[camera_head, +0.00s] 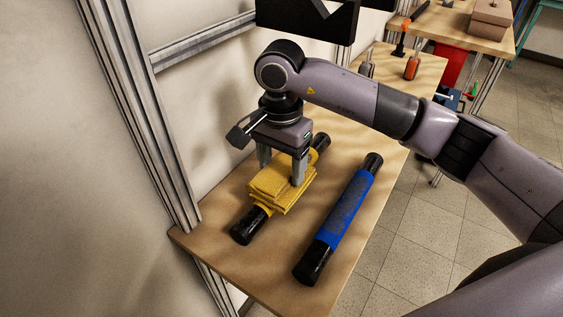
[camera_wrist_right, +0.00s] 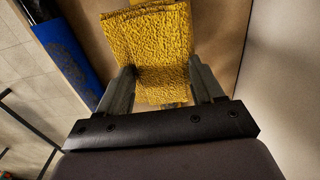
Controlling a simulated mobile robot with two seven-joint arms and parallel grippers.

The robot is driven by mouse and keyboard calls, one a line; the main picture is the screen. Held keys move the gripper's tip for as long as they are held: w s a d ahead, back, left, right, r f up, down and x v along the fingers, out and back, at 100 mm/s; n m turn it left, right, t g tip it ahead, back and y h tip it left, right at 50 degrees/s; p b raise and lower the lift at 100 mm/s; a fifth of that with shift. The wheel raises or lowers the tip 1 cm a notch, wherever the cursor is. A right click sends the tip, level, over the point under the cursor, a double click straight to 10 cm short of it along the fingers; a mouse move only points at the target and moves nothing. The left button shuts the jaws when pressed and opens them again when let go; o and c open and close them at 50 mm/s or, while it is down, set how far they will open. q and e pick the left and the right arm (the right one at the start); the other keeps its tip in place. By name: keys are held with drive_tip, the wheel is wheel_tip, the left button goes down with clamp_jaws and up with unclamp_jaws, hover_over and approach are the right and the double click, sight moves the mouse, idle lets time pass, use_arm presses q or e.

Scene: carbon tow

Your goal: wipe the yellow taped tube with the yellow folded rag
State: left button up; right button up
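The yellow folded rag (camera_head: 270,184) lies across the middle of the yellow taped tube (camera_head: 246,228) in the head view. The tube has black ends and yellow tape, and the rag hides its middle. My right gripper (camera_head: 281,170) points down over the tube, with one finger on each side of the rag. In the right wrist view the rag (camera_wrist_right: 150,50) fills the space between the fingers of my right gripper (camera_wrist_right: 163,85), which looks shut on it. Whether the rag presses on the tube is hard to tell. My left gripper is not in view.
A blue taped tube (camera_head: 343,212) with black ends lies to the right on the same wooden table (camera_head: 222,240). A metal frame post and wall stand close on the left. Orange-handled tools (camera_head: 412,67) are at the table's far end.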

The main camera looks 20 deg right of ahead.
drive_tip(key=c, duration=0.8)
drive_tip(key=shift+c, duration=0.2)
